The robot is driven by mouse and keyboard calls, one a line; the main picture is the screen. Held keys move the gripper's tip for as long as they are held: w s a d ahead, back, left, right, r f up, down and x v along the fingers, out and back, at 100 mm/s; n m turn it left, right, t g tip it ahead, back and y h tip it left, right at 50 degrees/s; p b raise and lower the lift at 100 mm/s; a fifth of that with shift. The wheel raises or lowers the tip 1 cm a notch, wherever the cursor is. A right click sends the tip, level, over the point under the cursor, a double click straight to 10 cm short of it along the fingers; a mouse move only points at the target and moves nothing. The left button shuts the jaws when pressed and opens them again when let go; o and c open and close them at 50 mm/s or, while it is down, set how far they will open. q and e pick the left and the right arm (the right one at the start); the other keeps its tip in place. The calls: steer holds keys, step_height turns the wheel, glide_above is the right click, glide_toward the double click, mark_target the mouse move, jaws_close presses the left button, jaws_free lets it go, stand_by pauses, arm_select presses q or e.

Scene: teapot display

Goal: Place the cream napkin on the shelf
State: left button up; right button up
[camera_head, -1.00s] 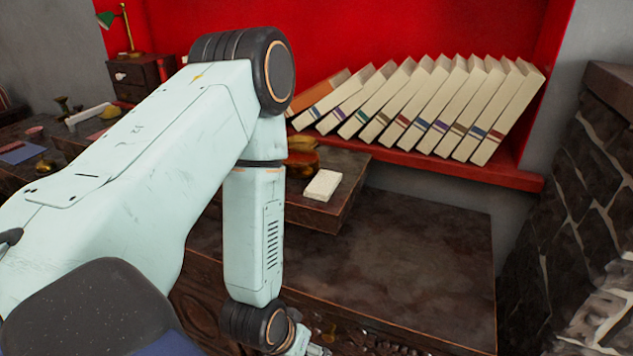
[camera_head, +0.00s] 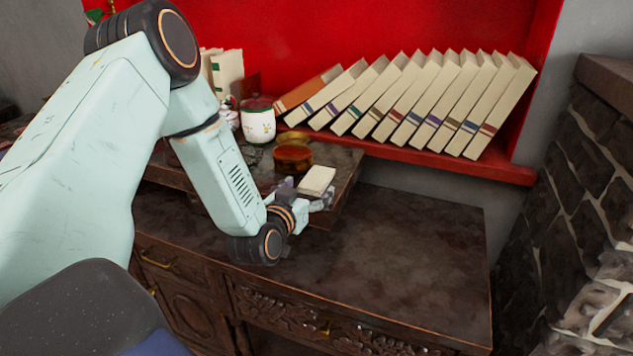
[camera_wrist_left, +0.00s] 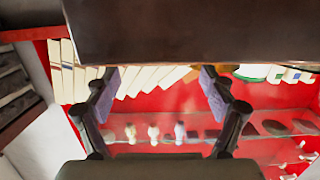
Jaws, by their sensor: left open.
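The cream napkin (camera_head: 317,180), a small pale folded block, lies near the front right corner of the raised dark wooden platform (camera_head: 347,178) on the desk. My left gripper (camera_head: 308,194) is at the platform's front edge, right by the napkin. Its fingers show on either side of the napkin's near end; I cannot tell if they touch it. In the left wrist view my left gripper (camera_wrist_left: 160,82) is open, with no napkin visible between its fingers. The red wall shelf (camera_head: 470,169) holds a row of leaning cream books (camera_head: 420,100). My right gripper is not in view.
An amber round container (camera_head: 293,156) stands just behind the napkin, and a white cup (camera_head: 258,122) farther back left. The desk top (camera_head: 410,250) is clear at the right. A dark stone wall (camera_head: 585,200) bounds the right side.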

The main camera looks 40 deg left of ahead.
mark_target(316, 178)
arm_select(q)
steer(key=x, duration=0.2)
steer(key=b+x, duration=0.1)
steer(key=x, duration=0.1)
steer(key=shift+w+a+f, duration=0.15)
steer(key=shift+w+a, duration=0.05)
steer(key=shift+a, duration=0.1)
steer(key=shift+c, duration=0.6)
steer(key=c, duration=1.2)
step_height(316, 178, up, 10)
steer(key=p, duration=0.3)
